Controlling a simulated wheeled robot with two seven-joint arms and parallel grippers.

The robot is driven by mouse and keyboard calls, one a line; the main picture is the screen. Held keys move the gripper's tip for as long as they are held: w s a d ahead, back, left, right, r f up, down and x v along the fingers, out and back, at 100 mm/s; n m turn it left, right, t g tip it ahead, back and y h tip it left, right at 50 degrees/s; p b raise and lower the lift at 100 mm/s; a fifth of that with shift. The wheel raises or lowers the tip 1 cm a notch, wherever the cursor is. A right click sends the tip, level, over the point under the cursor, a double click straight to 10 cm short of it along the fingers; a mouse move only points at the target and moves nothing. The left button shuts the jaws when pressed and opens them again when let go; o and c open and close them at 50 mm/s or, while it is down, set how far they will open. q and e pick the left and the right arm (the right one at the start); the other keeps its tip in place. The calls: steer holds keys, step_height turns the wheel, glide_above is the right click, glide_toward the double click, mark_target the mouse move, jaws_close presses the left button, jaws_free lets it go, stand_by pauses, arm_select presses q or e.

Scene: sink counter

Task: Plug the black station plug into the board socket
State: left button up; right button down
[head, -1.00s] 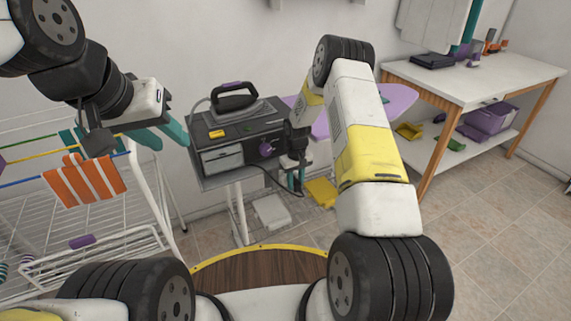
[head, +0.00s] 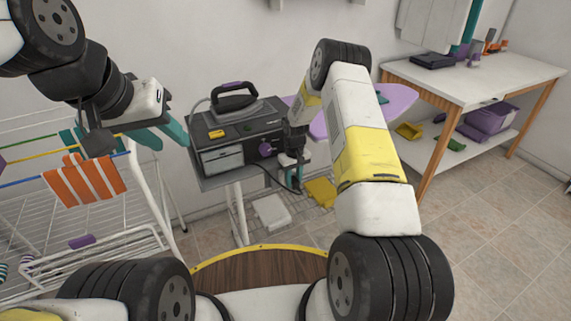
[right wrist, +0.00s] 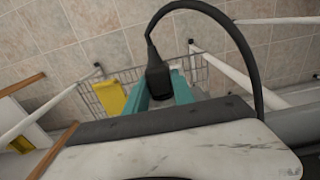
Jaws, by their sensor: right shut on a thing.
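The black plug (right wrist: 158,78) is between the teal fingers of my right gripper (right wrist: 163,90) in the right wrist view, its black cord arching up and right. In the head view my right gripper (head: 291,177) is shut on it beside the right side of the dark ironing station (head: 240,137); the plug is hard to make out there. My left gripper (head: 160,134) looks open and empty at the station's left. The purple ironing board (head: 398,104) is partly hidden behind my right arm. I cannot make out the board socket in either view.
An iron (head: 237,97) rests on the station. A drying rack (head: 120,250) with an orange striped cloth (head: 84,181) stands at left. A yellow item (head: 321,192) and a white item (head: 271,212) lie low below the station. A white table (head: 475,78) stands at right.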

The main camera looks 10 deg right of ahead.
steer(key=c, duration=1)
jaws_free()
steer(key=shift+r, duration=3.9)
